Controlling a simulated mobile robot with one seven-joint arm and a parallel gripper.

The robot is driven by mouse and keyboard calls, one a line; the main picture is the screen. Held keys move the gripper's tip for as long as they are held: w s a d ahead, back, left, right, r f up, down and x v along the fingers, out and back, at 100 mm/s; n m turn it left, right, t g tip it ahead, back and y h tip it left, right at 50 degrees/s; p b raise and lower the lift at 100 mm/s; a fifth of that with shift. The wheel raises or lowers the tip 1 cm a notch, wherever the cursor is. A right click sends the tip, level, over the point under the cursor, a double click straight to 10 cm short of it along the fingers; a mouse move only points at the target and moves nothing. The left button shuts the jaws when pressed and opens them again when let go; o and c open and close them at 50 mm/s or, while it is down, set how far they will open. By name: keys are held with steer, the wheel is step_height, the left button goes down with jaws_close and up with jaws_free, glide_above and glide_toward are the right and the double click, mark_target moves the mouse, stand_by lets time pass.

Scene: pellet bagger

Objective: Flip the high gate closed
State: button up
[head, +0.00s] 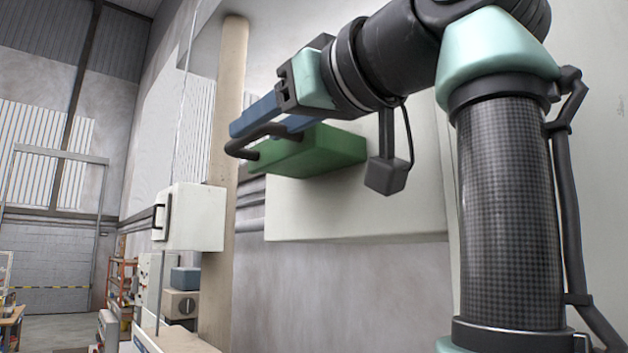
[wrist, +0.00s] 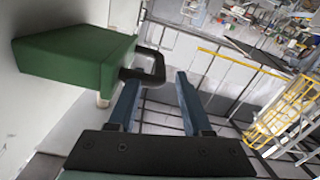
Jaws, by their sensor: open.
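The green block with a black handle, which I take to be the high gate (head: 315,152), stands out from a pale panel in the head view. It is at the upper left in the wrist view (wrist: 75,58). Its black bar handle (head: 240,148) loops out from its end; the loop also shows in the wrist view (wrist: 158,66). My gripper (wrist: 156,82) has two blue fingers, apart, with the handle's loop at their tips and partly between them. In the head view my gripper (head: 250,127) overlaps the handle; I cannot tell whether they touch.
A white box (head: 205,218) with its own black handle is lower left, by a tan post (head: 230,110). The pale panel (head: 350,215) stands close behind the green block. Open floor and a yellow cage (wrist: 290,115) show farther off.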

mark_target(245, 138)
steer(key=p+x, duration=0.1)
steer(key=x, duration=0.3)
steer(key=shift+a+r+p, duration=0.1)
steer(key=shift+r+p, duration=0.05)
steer(key=shift+p, duration=0.25)
steer(key=shift+w+a, duration=0.25)
steer(key=shift+w, duration=0.05)
jaws_close()
stand_by(0.8)
